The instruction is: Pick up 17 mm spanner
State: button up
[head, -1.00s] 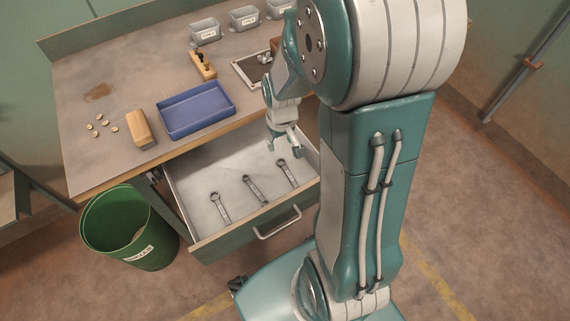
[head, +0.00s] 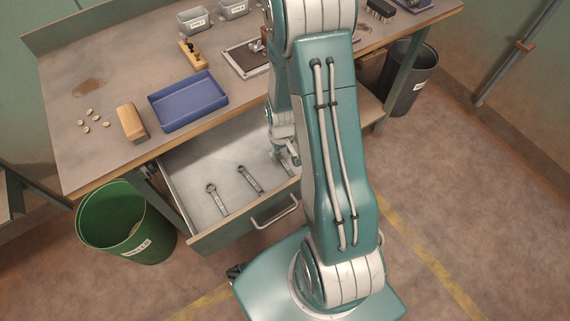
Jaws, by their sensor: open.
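The open drawer (head: 202,222) holds steel spanners lying apart on its pale floor. The left spanner (head: 217,199) and the middle spanner (head: 249,179) show clearly in the head view. The right spanner seen earlier is now mostly hidden behind my gripper (head: 288,160). Size markings are too small to read, so I cannot tell which spanner is the 17 mm one. My gripper is open and low over the right part of the drawer, at the right spanner. I cannot tell whether it touches that spanner.
The workbench (head: 105,85) overhangs the drawer's back. A blue tray (head: 188,101), a wooden block (head: 131,122) and several small nuts (head: 92,119) lie on it. A green bin (head: 122,225) stands left of the drawer. The drawer handle (head: 276,214) sticks out in front.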

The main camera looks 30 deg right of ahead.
aim_at(282, 160)
jog(key=shift+w+d+f, duration=0.1)
jog(key=shift+d+f, duration=0.05)
jog(key=shift+f, duration=1.8)
grip_shut()
jog(key=shift+r, duration=0.15)
